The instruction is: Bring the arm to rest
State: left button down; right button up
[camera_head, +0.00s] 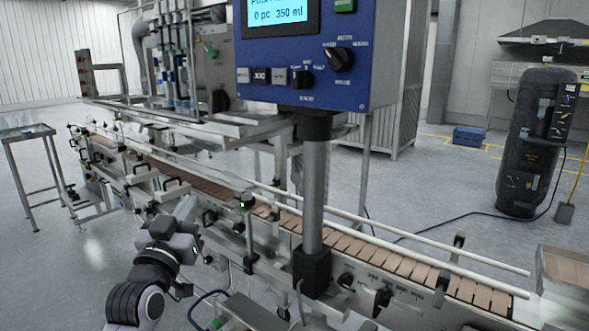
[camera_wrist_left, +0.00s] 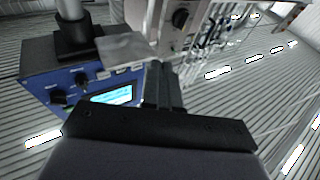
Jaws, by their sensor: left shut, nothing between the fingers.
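My left arm comes up from the bottom left of the head view. Its grey and black wrist and gripper (camera_head: 180,222) are in front of the near side of the conveyor (camera_head: 338,237). In the left wrist view the two dark fingers of the gripper (camera_wrist_left: 162,82) are together, with nothing between them. That view looks upside down, with the blue control panel (camera_wrist_left: 60,95) beyond the fingers at the left. In the head view the fingertips are small and hard to make out. My right gripper is not in view.
The blue control panel (camera_head: 305,55) stands on a grey post (camera_head: 315,190) right of my gripper. Filling nozzles (camera_head: 180,70) are at the back left. A steel table (camera_head: 27,133) is at the far left and a black tank (camera_head: 533,140) at the right. Floor at left is clear.

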pick_arm(q)
jog(key=s+f+g, duration=0.3)
jog(key=s+f, duration=0.3)
jog(key=f, duration=0.6)
jog(key=s+f+g, duration=0.3)
jog(key=s+f, duration=0.3)
jog(key=f, duration=0.7)
jog(key=s+f+g, duration=0.2)
jog(key=s+f, duration=0.5)
jog(key=s, duration=0.2)
jog(key=s+f+m+g, duration=0.1)
jog(key=s+f+g, duration=0.1)
jog(key=s+f, duration=0.5)
jog(key=s, duration=0.3)
jog(key=shift+s+a+g, duration=0.3)
jog(key=shift+a, duration=0.05)
jog(key=shift+w, duration=0.1)
